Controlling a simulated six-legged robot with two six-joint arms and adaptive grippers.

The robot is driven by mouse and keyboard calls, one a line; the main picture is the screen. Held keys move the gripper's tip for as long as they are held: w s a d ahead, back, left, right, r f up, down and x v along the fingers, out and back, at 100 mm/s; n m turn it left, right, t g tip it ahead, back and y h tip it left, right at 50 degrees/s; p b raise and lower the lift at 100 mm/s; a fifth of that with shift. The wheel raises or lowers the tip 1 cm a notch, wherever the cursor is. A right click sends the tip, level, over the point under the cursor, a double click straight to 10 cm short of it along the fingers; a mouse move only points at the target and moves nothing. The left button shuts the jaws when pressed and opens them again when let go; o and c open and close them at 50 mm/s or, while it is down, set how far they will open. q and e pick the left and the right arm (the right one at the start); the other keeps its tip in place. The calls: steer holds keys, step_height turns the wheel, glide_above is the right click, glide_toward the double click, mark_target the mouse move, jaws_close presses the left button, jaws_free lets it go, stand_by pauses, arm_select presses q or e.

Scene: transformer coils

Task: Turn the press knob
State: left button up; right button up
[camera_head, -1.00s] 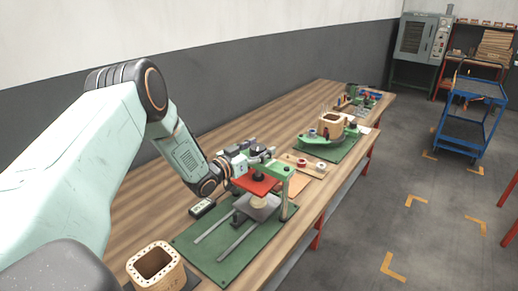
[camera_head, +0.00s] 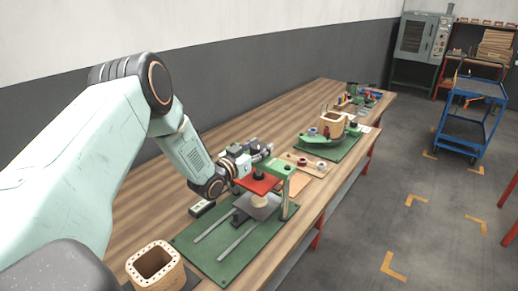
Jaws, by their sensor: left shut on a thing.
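The press stands on a green base plate (camera_head: 228,248) on the bench, with a green top arm and post (camera_head: 284,188), a red plate (camera_head: 257,184) and a grey lower plate (camera_head: 258,208) under it. A pale round piece lies on the grey plate. My left gripper (camera_head: 264,153) comes in from the left at the top of the press. It is shut on the press knob, which the fingers mostly hide. My right gripper is not in view.
A wooden coil former (camera_head: 156,266) stands at the near edge of the bench, and a small dark meter (camera_head: 202,207) lies left of the press. Beyond the press are a tan board (camera_head: 308,164) and a green fixture (camera_head: 330,142). A blue cart (camera_head: 468,115) stands on the floor.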

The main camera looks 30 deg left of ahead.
arm_select(q)
steer(key=n+y+b, duration=0.1)
steer(key=n+y, duration=0.2)
steer(key=y, duration=0.2)
steer(key=shift+w+d, duration=0.1)
steer(key=n+g+y+b, duration=0.1)
steer(key=n+y, duration=0.1)
steer(key=y, duration=0.1)
steer(key=n+g+y+b, duration=0.1)
steer(key=n+y+b, duration=0.1)
steer(key=shift+r+g+y, duration=0.1)
steer(key=shift+g+y, duration=0.2)
steer(key=shift+y, duration=0.1)
steer(key=n+g+y+b, duration=0.3)
steer(key=n+g+y, duration=0.3)
steer(key=shift+g+b, duration=0.3)
steer(key=shift+b, duration=0.1)
steer(key=shift+r+n+g+y+b, duration=0.15)
steer(key=shift+n+g+y+b, duration=0.3)
steer(key=shift+g, duration=0.45)
steer(key=shift+a+r+n+g, duration=0.1)
steer(key=shift+a+n+g, duration=0.1)
steer(key=shift+n+g, duration=0.15)
steer(key=o, duration=0.8)
steer(key=shift+c, duration=0.2)
steer(key=o, duration=0.4)
steer(key=shift+f, duration=0.2)
steer(key=shift+d, duration=0.15)
